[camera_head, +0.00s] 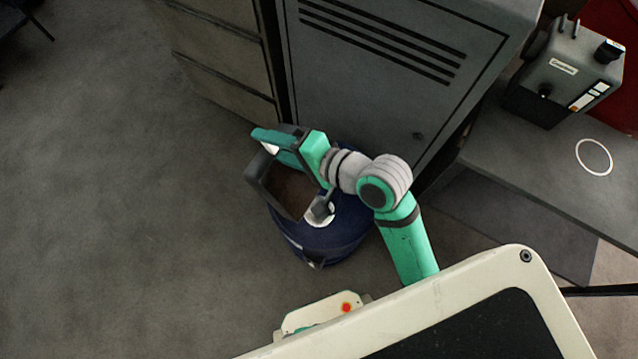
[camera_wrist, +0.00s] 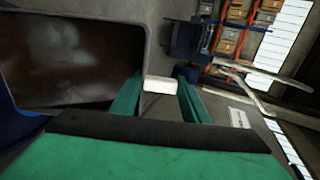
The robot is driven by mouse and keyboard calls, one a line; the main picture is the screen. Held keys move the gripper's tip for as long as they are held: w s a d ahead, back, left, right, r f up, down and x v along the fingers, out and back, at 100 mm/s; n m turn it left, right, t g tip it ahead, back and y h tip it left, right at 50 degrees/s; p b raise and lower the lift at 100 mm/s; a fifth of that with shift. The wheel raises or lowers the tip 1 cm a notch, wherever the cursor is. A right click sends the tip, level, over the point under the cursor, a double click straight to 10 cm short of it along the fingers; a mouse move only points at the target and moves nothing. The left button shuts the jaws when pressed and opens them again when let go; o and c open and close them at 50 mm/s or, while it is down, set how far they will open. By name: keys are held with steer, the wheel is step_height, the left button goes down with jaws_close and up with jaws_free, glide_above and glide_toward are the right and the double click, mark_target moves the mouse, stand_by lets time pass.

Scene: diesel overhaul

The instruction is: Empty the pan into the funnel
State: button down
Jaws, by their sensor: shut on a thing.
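My gripper (camera_head: 270,143) is shut on the pale grip of the pan, which also shows between my fingers in the wrist view (camera_wrist: 160,84). The pan (camera_head: 262,186) is a dark grey rectangular tray, held above the blue drum's left side. Its inside looks brown and shiny, and it fills the left of the wrist view (camera_wrist: 143,50). I cannot tell how much is in it or exactly how far it tilts. A whitish round piece, perhaps the funnel (camera_head: 321,221), shows on the drum top near the pan's lower right corner. The pan and a grey part partly hide it.
The blue drum (camera_head: 335,240) stands on the floor before a grey cabinet (camera_head: 370,100) with vents. A bench (camera_head: 540,160) at right carries a grey machine (camera_head: 567,75) and a white ring mark (camera_head: 594,157).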

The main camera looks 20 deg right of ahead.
steer(key=shift+s+d+r+t+y, duration=0.25)
steer(key=shift+s+d, duration=0.15)
steer(key=shift+s, duration=0.1)
steer(key=shift+s+d+r+t+y, duration=0.15)
steer(key=shift+s+d+r+t, duration=0.1)
steer(key=shift+s+d, duration=0.15)
steer(key=shift+a, duration=0.1)
steer(key=shift+s+d+r+t+y, duration=0.25)
steer(key=shift+s+d+t+y, duration=0.15)
steer(key=shift+s+d, duration=0.45)
steer(key=shift+s+a, duration=0.1)
steer(key=shift+a, duration=0.05)
steer(key=shift+s+d+r+t, duration=0.15)
steer(key=shift+s+d+t, duration=0.15)
steer(key=shift+s+d, duration=0.3)
steer(key=shift+s, duration=0.1)
stand_by(0.4)
